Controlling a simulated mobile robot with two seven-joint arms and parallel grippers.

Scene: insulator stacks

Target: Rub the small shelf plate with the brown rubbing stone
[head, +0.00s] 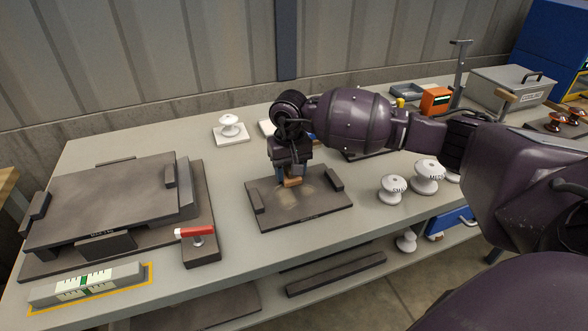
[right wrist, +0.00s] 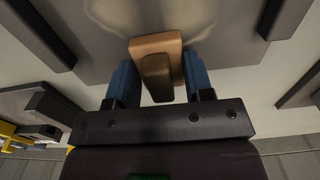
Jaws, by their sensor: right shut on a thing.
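The small shelf plate (head: 304,212) is a dark grey plate with raised end blocks, lying on the middle of the workbench. Pale, lighter patches show on its surface. My right gripper (head: 292,172) reaches down over the plate's far half. It is shut on the brown rubbing stone (head: 292,182), which is at the plate's surface; I cannot tell if it touches. In the right wrist view the stone (right wrist: 157,65) sits between two blue fingers (right wrist: 158,80), with the plate (right wrist: 215,30) beyond it. My left gripper is not in view.
A large dark plate fixture (head: 105,205) with a red-handled clamp (head: 195,233) stands at the left. White insulators (head: 392,189) stand right of the plate; another (head: 229,126) is behind. A level (head: 85,285) lies at the front left. A grey box (head: 510,88) is far right.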

